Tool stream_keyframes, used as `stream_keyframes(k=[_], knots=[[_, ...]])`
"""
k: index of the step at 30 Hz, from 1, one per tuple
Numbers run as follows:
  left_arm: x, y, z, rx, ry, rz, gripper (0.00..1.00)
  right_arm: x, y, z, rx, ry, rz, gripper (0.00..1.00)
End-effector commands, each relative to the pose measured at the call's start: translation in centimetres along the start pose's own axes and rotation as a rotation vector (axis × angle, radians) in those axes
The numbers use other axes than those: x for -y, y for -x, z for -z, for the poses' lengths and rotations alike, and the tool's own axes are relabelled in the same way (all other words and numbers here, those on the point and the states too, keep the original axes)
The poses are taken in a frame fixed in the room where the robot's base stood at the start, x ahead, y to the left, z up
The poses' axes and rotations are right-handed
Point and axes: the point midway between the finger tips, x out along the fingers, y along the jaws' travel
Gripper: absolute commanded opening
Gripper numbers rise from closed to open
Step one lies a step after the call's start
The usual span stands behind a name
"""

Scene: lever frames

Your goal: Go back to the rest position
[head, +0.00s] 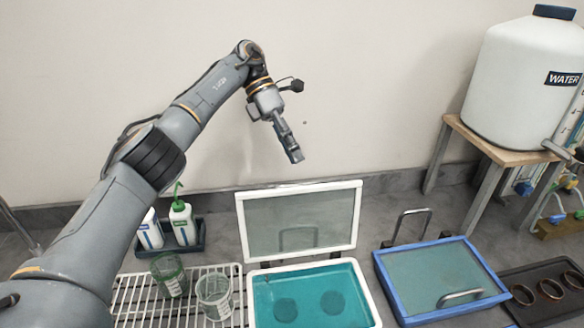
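My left arm comes in from the left and reaches up across the wall. Its gripper (293,153) hangs in the air, pointing down and slightly right, above and behind the white-framed lid. Its fingers show as one narrow grey block, so I cannot tell whether they are apart. No object shows at its tips. My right gripper is not in view.
Air around the gripper is clear.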

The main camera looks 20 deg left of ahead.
Motion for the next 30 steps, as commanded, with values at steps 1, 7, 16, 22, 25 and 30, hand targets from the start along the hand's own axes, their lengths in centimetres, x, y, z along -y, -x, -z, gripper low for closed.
stream_keyframes(k=[1,7,16,22,25,30], knots=[[0.3,0.5,-0.2,0.000,0.001,-0.002,0.34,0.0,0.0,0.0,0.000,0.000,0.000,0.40],[0.9,1.2,-0.5,0.000,0.001,0.000,0.34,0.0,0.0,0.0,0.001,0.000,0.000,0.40],[0.9,1.1,-0.5,0.000,0.000,0.001,0.34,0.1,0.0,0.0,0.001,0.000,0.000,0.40],[1.4,1.8,-0.8,0.000,0.000,0.000,0.34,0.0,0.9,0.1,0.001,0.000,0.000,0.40],[2.4,3.2,-1.3,0.000,0.000,0.000,0.34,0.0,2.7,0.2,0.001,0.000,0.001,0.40],[4.1,5.3,-2.2,0.000,0.000,0.000,0.34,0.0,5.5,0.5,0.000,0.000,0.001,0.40]])
